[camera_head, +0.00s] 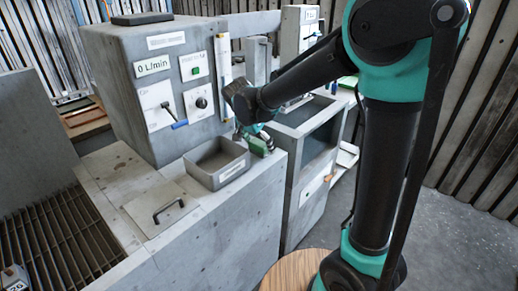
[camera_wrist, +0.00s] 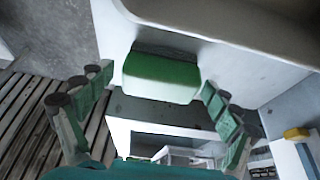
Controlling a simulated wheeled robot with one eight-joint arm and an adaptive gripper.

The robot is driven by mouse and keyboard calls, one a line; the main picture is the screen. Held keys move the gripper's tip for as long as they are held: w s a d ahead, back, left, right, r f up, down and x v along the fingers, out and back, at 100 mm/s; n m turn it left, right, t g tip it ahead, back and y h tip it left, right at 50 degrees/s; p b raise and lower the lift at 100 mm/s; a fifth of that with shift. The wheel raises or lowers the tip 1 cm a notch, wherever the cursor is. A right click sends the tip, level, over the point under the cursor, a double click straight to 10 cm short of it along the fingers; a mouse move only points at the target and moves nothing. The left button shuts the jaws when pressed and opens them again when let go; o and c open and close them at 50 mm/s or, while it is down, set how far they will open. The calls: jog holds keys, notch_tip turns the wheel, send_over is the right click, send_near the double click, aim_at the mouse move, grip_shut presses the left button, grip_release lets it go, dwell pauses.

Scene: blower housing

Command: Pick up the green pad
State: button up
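The green pad (camera_wrist: 162,77) is a rounded green block with a dark grey layer along one side. In the wrist view it lies on a pale grey surface, close to its edge. My gripper (camera_wrist: 158,98) is open, with one finger on each side of the pad's near end and visible gaps to both. I cannot tell how far the fingertips are above the surface. In the head view my gripper (camera_head: 254,131) points down beside the grey tray, and a small green piece that looks like the pad (camera_head: 259,147) shows just below it, partly hidden.
A grey open tray (camera_head: 232,175) stands left of the gripper on the concrete counter. A lid with a black handle (camera_head: 160,215) lies farther left. The control housing (camera_head: 150,95) with a blue-handled lever rises behind. An open-fronted cabinet (camera_head: 308,150) stands to the right.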

aim_at(259, 142)
jog(key=c, duration=1.1)
jog(key=shift+o, duration=0.2)
jog(key=shift+r, duration=0.1)
notch_tip(259, 142, up, 20)
